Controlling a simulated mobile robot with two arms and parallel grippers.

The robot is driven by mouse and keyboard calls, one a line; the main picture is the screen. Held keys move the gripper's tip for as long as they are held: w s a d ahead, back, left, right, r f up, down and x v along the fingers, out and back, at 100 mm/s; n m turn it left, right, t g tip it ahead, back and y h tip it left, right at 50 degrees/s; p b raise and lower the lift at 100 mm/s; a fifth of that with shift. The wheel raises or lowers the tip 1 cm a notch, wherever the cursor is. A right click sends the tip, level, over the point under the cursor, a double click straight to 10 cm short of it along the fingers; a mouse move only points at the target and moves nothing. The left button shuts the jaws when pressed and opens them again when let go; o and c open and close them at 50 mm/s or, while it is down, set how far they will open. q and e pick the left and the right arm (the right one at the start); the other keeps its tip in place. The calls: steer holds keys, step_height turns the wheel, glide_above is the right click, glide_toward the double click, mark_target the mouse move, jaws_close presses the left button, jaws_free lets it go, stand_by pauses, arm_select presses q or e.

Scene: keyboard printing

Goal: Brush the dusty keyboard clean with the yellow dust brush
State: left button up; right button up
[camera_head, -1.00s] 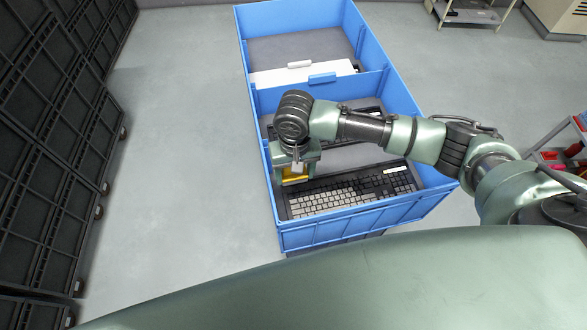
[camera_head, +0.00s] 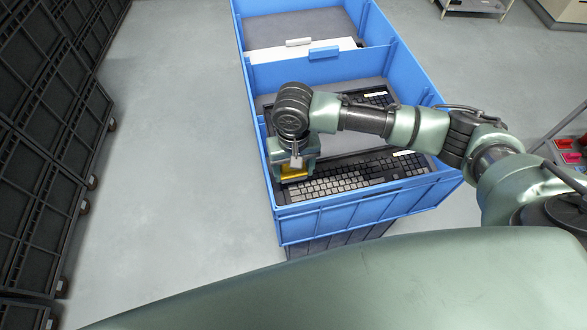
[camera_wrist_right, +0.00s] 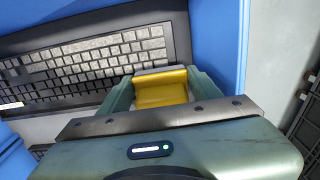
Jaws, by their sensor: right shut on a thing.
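The front keyboard (camera_head: 365,175) lies in the near compartment of the blue crate (camera_head: 340,217). It is black with many pale grey keys and some darker ones at the right. My right gripper (camera_head: 291,172) is shut on the yellow dust brush (camera_head: 295,170) at the keyboard's left end. In the right wrist view the brush (camera_wrist_right: 160,88) sits between the fingers, and the keyboard (camera_wrist_right: 90,58) lies right beyond it. The bristles are mostly hidden, so I cannot tell whether they touch the keys. My left gripper is not in view.
Another black keyboard (camera_head: 378,97) lies farther back, partly behind my right arm. Blue crate walls stand close around the brush. A blue divider (camera_head: 380,65) separates a rear compartment with a white panel (camera_head: 262,54). Dark racks (camera_head: 40,150) stand at the left; grey floor between is clear.

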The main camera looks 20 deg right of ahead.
stand_by(0.5)
steer(key=shift+f+b, duration=0.35)
steer(key=shift+f, duration=2.1)
